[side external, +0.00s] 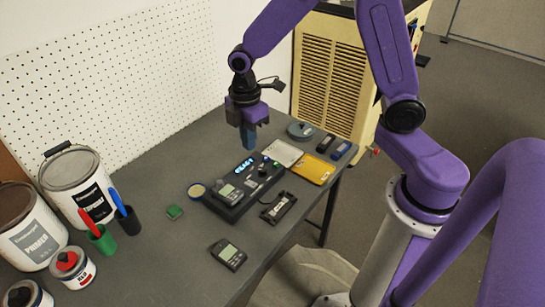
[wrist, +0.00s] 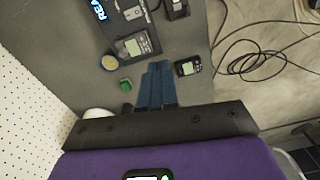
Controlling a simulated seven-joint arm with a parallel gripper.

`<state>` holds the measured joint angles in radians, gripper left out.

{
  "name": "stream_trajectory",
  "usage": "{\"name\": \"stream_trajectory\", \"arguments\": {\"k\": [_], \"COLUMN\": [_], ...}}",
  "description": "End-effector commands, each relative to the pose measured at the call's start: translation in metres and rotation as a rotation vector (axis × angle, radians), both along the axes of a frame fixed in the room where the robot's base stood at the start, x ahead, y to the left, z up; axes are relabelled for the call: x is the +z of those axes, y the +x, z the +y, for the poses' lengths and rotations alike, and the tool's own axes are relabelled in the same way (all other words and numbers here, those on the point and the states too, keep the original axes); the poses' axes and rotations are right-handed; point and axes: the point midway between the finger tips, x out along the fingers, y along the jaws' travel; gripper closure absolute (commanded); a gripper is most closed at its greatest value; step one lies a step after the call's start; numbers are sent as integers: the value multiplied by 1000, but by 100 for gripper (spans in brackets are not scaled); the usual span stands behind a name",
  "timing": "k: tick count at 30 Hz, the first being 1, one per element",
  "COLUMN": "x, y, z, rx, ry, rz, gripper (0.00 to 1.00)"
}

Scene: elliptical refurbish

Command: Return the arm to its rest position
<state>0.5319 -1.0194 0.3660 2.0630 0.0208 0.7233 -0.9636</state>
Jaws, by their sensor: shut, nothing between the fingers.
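My gripper (side external: 248,138) hangs pointing down above the back part of the grey table, just behind a black device with a lit display (side external: 240,188). Its blue fingers are together with nothing between them. In the wrist view the closed fingers (wrist: 157,86) show at the bottom middle, over the table. The black device also shows in the wrist view (wrist: 116,22). My purple arm is bent, reaching from its base at the right over the table.
A small handheld meter (side external: 229,254) lies near the front edge. A green block (side external: 175,212), a white plate (side external: 283,153), a yellow plate (side external: 313,168) and a black bracket (side external: 278,207) lie around the device. Paint cans (side external: 75,185) and pen cups (side external: 102,239) stand left. A pegboard (side external: 110,80) rises behind.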

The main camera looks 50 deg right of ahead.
Motion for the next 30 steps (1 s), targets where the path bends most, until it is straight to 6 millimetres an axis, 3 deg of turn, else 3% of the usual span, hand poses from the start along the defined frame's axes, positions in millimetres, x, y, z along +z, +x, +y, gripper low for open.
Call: {"name": "stream_trajectory", "arguments": {"k": [8,18,24,30], "x": [43,69,73,73], "y": [-92,-196,-229,-236], "z": [11,-13,-29,-33], "rx": [-118,-266,-323,-340], "ry": [5,17,21,20], "rz": [-15,-23,-23,-22], "gripper": [100,100,100,100]}}
